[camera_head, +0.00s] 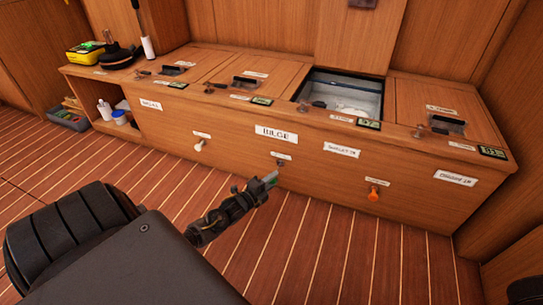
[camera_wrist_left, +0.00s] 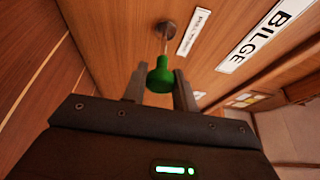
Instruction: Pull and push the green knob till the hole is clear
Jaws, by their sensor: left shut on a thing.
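The green knob (camera_wrist_left: 160,77) sits on a thin metal rod that comes out of a round fitting (camera_wrist_left: 167,28) in the wooden front panel. In the left wrist view, my left gripper (camera_wrist_left: 160,88) has its two fingers on either side of the knob and is shut on it. In the head view, my left gripper (camera_head: 268,181) is at the panel below the BILGE label (camera_head: 277,134), and the knob is mostly hidden by the fingers. The rod shows between knob and panel. I cannot make out the hole clearly. My right gripper is not in view.
A white knob (camera_head: 199,145) is to the left and an orange knob (camera_head: 374,193) to the right on the same panel. An open bin (camera_head: 340,94) is in the bench top. Bottles (camera_head: 105,110) stand on the left shelf.

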